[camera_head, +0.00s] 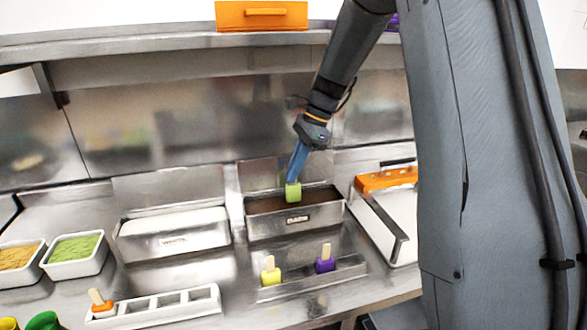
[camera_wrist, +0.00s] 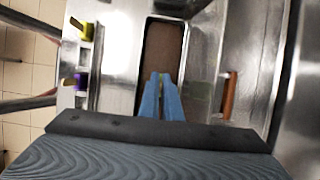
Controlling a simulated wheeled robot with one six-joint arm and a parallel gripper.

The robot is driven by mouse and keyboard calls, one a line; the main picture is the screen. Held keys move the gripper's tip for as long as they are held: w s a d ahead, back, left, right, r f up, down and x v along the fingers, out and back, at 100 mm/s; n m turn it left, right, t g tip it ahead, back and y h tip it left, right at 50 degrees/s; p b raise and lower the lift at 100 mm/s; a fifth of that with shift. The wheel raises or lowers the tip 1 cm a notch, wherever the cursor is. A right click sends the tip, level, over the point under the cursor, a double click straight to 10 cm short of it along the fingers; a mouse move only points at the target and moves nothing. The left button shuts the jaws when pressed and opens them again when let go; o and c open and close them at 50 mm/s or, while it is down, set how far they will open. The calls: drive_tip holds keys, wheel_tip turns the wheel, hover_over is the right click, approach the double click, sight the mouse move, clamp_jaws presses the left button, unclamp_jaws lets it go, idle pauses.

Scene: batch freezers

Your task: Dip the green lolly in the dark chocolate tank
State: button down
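My gripper (camera_head: 296,170) points down with its blue fingers close together, shut on the green lolly (camera_head: 293,191). The lolly hangs upright below the fingertips, over the dark chocolate tank (camera_head: 294,221). Its lower end overlaps the brown chocolate (camera_head: 318,196) in the head view; I cannot tell whether it touches the surface. In the wrist view the fingers (camera_wrist: 162,80) reach over the brown chocolate (camera_wrist: 163,50), and the lolly is not clearly seen there. The lolly's stick is hidden by the fingers.
A white-filled tank (camera_head: 174,238) stands left of the dark one. In front, a metal rack (camera_head: 296,284) holds a yellow lolly (camera_head: 271,272) and a purple lolly (camera_head: 325,261). A white holder (camera_head: 160,309) has an orange lolly (camera_head: 101,303). An orange-handled lid (camera_head: 386,179) is right.

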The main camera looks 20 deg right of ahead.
drive_tip(key=shift+f+b, duration=0.85)
drive_tip(key=shift+f, duration=1.95)
drive_tip(key=shift+r+p, duration=0.15)
drive_tip(key=shift+p, duration=0.3)
drive_tip(key=shift+r+p, duration=2.9)
drive_tip(key=shift+r, duration=0.9)
wheel_tip(320, 180, up, 5)
hover_over(293, 201)
drive_tip(key=w, duration=0.1)
drive_tip(key=shift+d, duration=0.2)
drive_tip(key=shift+d, duration=0.1)
